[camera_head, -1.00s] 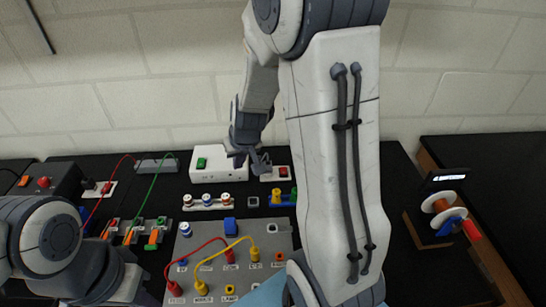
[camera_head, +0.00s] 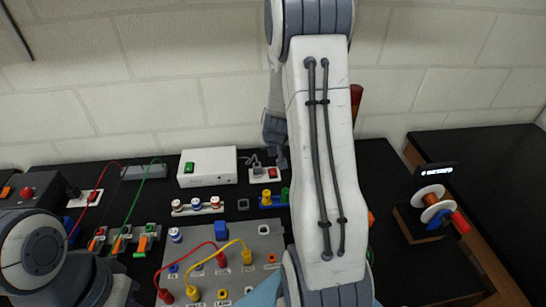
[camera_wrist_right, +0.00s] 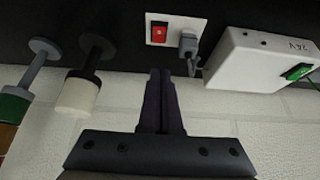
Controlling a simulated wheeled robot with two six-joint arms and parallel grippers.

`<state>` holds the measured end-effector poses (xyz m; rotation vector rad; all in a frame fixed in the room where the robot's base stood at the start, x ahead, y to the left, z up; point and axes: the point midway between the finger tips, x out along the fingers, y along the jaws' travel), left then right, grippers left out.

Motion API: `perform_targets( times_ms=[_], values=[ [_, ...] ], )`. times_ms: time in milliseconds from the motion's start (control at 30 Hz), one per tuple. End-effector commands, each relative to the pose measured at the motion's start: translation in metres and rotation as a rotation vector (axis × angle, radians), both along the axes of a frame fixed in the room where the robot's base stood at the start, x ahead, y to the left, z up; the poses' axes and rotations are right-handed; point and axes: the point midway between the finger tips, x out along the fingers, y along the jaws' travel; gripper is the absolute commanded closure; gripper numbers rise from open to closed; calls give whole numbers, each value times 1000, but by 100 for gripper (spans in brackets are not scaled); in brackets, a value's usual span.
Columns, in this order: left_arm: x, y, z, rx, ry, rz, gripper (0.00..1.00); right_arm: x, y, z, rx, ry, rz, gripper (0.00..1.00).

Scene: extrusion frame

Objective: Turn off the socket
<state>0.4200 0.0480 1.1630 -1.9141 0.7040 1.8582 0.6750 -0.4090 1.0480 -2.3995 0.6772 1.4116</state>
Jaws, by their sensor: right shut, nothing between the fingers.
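The socket (camera_head: 256,176) is a white plate at the back of the black bench, with a red rocker switch and a grey plug. In the right wrist view the socket plate (camera_wrist_right: 173,20) shows upside down, with the red switch (camera_wrist_right: 159,32) beside the plug (camera_wrist_right: 188,43). My right gripper (camera_wrist_right: 160,74) is shut and empty, its fingertips apart from the switch in the picture. In the head view my right arm hides most of this gripper, near the socket's right side. I cannot tell the switch's position. My left arm is at the left edge; its gripper is out of sight.
A white box with a green switch (camera_head: 208,167) stands left of the socket. Another socket (camera_head: 85,197) is at the far left. A grey panel (camera_head: 262,243) with red and yellow leads lies in front. Posts (camera_wrist_right: 77,90) stand near the socket in the wrist view.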

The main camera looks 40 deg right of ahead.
Motion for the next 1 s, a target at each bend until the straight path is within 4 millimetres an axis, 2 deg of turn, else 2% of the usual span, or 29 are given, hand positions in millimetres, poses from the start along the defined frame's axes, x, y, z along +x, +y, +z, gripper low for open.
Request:
perform_targets(
  times_ms=[33, 300, 433, 667, 1000],
  values=[
    [0, 0, -12, 0, 0, 0, 100, 4, -3, -18, 1, 3, 1, 100],
    [0, 0, -32, 0, 0, -2, 100, 28, -18, -65, 1, 2, 0, 100],
    [0, 0, -42, 0, 0, -2, 100, 22, -14, -84, 1, 3, 1, 100],
    [0, 0, -36, 0, 0, -2, 100, 19, -11, -96, 1, 1, 0, 100],
    [0, 0, -37, 0, 0, -2, 100, 18, -11, -98, 0, 0, 1, 100]
  ],
)
